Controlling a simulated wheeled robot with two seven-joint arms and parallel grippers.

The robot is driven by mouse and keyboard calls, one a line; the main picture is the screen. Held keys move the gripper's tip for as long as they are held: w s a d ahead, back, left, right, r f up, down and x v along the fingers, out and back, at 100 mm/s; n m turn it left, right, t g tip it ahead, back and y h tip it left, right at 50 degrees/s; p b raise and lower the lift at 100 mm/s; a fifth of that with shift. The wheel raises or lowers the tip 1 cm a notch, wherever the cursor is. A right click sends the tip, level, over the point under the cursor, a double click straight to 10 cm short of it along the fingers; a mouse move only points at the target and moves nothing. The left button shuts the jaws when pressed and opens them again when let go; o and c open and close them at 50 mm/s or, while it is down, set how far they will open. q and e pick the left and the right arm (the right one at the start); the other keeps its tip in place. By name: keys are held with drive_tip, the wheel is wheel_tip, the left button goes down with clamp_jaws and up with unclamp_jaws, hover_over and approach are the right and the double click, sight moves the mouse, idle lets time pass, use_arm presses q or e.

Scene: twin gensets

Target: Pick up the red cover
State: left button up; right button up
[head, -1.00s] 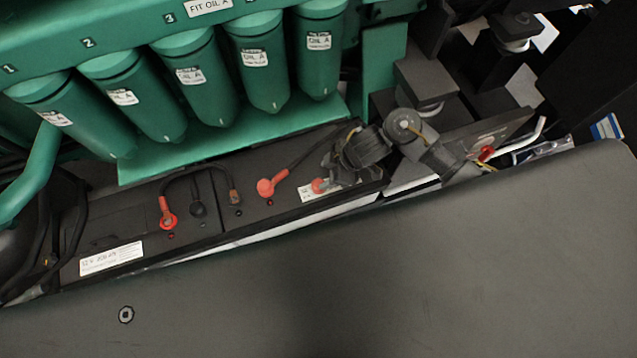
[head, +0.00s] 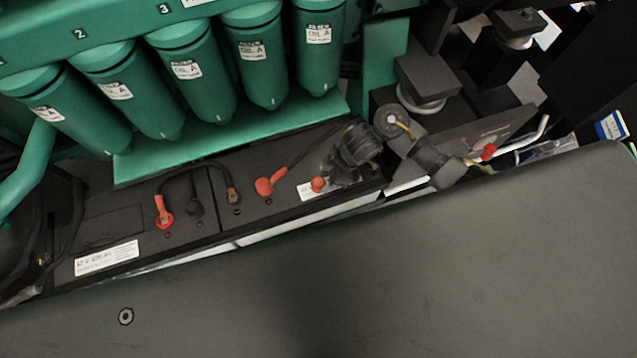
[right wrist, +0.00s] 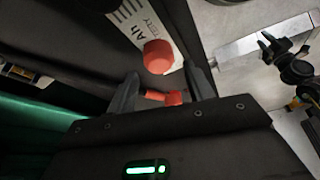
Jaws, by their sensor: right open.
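A small red cover (head: 318,184) sits on the black battery (head: 285,215) by a white label, just left of my right gripper (head: 331,168). In the right wrist view a rounded red cover (right wrist: 158,57) lies by the label, just beyond the fingertips. My right gripper (right wrist: 163,84) is open there. A second red piece (right wrist: 173,98) shows between its fingers; I cannot tell whether they touch it. Another red cover (head: 265,187) with a cable stands further left on the battery. My left gripper is not in view.
Green oil filters (head: 258,60) and a green ledge (head: 215,135) border the battery at the back. A wide dark surface (head: 400,270) lies in front and is mostly clear. A red ring terminal (head: 164,218) with a black cable lies at left.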

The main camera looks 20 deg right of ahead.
sight(321, 182)
drive_tip(key=b+x, duration=0.1)
drive_tip(key=x, duration=0.4)
drive_tip(key=shift+w, duration=0.1)
drive_tip(key=shift+r, duration=0.1)
drive_tip(key=c, duration=0.7)
